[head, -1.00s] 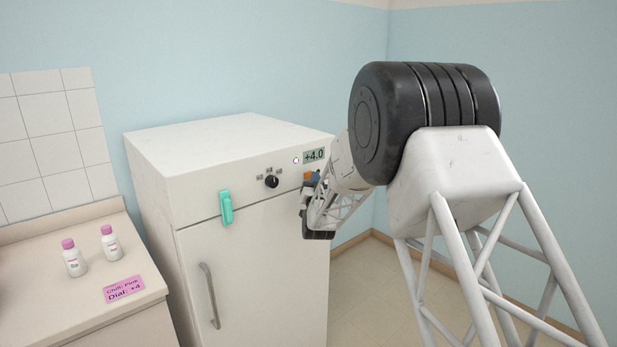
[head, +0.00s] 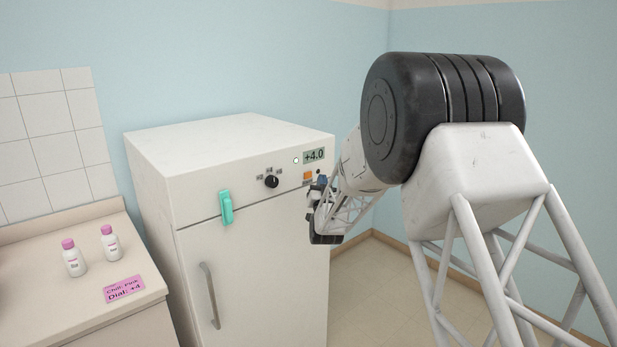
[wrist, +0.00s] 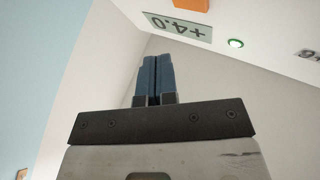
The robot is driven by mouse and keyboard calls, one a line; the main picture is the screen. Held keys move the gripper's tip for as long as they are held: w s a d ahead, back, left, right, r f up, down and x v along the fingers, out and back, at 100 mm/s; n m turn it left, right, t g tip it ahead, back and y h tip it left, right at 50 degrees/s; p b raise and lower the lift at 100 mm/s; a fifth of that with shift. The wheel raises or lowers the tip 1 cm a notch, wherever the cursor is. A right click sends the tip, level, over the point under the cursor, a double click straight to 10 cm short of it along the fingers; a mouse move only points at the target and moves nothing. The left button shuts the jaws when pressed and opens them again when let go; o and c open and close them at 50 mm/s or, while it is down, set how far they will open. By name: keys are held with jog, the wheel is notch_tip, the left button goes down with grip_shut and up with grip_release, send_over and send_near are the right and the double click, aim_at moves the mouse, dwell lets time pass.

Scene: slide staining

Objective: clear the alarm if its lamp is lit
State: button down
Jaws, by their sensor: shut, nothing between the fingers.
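The fridge's control panel carries a display reading +4.0 (head: 314,156), which also shows upside down in the wrist view (wrist: 178,27). Beside it is a small round lamp (head: 296,160); in the wrist view this lamp (wrist: 236,43) glows pale green-white. Below the display is an orange button (head: 307,176), cut by the top edge of the wrist view (wrist: 190,4). A small dark round spot (head: 318,171) sits right of the button and looks unlit. My gripper (head: 319,184) is shut and empty, just right of and below the button; its blue fingers (wrist: 155,75) are together.
A black dial (head: 271,181) and a teal latch (head: 226,207) are on the fridge front (head: 255,260), with a grey door handle (head: 209,295) below. Two pink-capped bottles (head: 73,258) (head: 110,243) and a pink card reading "Dial: +4" (head: 124,289) are on the left counter.

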jog(key=shift+s+d, duration=0.65)
jog(key=shift+s, duration=0.05)
jog(key=s+d+r+g+h, duration=0.1)
jog(key=s+d+r+g, duration=0.4)
jog(key=s, duration=0.4)
jog(key=s+d+r+g+h, duration=0.15)
jog(key=s+d+g, duration=0.35)
jog(key=s, duration=0.5)
jog(key=s+d+f+g, duration=0.1)
jog(key=s+d+g, duration=0.2)
jog(key=s, duration=1.1)
jog(key=s+d+f+g, duration=0.2)
jog(key=s+d+g, duration=0.2)
jog(key=s, duration=1)
jog(key=s+d+f+n+g, duration=0.1)
jog(key=s+d+f+g, duration=0.1)
jog(key=s, duration=1.3)
jog(key=shift+d+g+h, duration=0.35)
jog(key=shift+d+g, duration=0.45)
jog(key=shift+g, duration=0.2)
jog(key=shift+s, duration=0.1)
